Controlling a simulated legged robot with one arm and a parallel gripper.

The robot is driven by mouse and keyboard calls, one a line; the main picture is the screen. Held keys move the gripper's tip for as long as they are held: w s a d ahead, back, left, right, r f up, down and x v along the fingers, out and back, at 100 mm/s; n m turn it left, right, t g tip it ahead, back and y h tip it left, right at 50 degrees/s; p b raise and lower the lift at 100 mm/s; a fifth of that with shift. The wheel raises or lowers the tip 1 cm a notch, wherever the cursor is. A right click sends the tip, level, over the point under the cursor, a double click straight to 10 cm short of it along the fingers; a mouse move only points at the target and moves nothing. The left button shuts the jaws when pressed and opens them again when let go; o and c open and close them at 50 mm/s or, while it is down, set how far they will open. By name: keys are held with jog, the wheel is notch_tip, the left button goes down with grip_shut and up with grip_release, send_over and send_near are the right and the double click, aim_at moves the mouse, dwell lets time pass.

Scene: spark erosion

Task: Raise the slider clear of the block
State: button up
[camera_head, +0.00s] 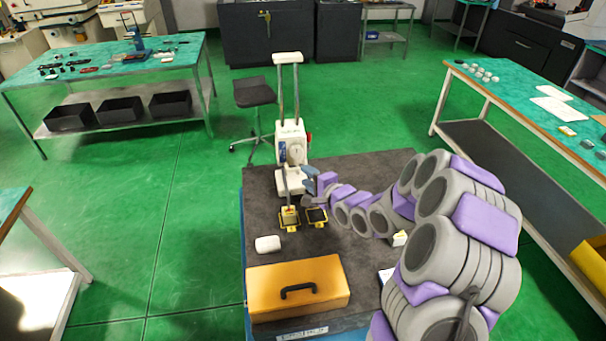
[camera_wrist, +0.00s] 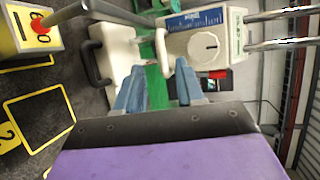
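The white machine stands on the dark table with two upright chrome columns (camera_head: 288,88). Its slider (camera_head: 291,143), a white head with a dial, is on the columns above the white base (camera_head: 290,184). In the wrist view, turned sideways, the slider (camera_wrist: 207,46) is beyond the fingers. A small block (camera_head: 289,214) sits in the left yellow-framed square; its red-dotted top shows in the wrist view (camera_wrist: 38,27). A dark bent rod reaches near it; contact is unclear. My gripper (camera_head: 312,180) is in front of the machine. Its blue fingers (camera_wrist: 160,86) are apart, with nothing visible between them.
An empty yellow-framed square (camera_head: 316,216) lies right of the block. A white rounded piece (camera_head: 268,244) and an orange toolbox (camera_head: 297,287) are nearer the table's front. A stool (camera_head: 254,95) stands behind the table. Side benches stand apart, with open green floor between.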

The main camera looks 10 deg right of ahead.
jog(key=x, duration=0.3)
jog(key=shift+w+d+b, duration=0.2)
jog(key=shift+w+b, duration=0.1)
jog(key=shift+w, duration=0.2)
jog(key=shift+a, duration=0.4)
jog(key=c, duration=0.5)
grip_shut()
jog(key=shift+f, duration=0.1)
